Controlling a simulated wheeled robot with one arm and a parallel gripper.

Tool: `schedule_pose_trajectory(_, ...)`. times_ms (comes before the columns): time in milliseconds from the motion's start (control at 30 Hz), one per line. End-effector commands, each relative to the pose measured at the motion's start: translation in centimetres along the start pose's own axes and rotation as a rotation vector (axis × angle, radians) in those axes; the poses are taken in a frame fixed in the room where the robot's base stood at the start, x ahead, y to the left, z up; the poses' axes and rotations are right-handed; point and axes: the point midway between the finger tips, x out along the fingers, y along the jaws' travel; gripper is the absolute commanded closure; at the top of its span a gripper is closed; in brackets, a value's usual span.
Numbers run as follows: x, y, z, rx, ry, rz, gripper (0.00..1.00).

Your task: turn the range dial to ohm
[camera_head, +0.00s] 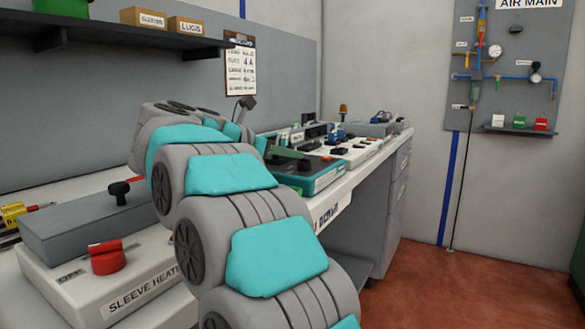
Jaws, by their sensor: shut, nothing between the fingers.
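I cannot make out the range dial or an ohm mark in this view. My own grey and teal arm runs up from the bottom and bends over the bench, covering much of its middle. A teal-edged device (327,179) with dark parts on top sits on the bench just right of my arm. Its markings are too small to read.
A sleeve heater (140,292) with a red knob (107,259) stands at the front left. Several small devices line the bench (345,190) toward the back. A shelf (110,38) with boxes hangs at upper left. The red floor (440,290) at right is clear.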

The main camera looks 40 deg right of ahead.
Motion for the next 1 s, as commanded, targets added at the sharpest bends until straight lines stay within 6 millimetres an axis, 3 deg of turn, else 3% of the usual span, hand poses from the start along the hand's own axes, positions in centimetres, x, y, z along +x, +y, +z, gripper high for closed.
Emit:
schedule_pose_trajectory(33, 0.1, 0.1, -0.9, -0.002, 0.003, 0.021, 1.0)
schedule_pose_trajectory(1000, 2.0, -1.8, -0.3, -0.099, 0.008, 0.301, 1.0)
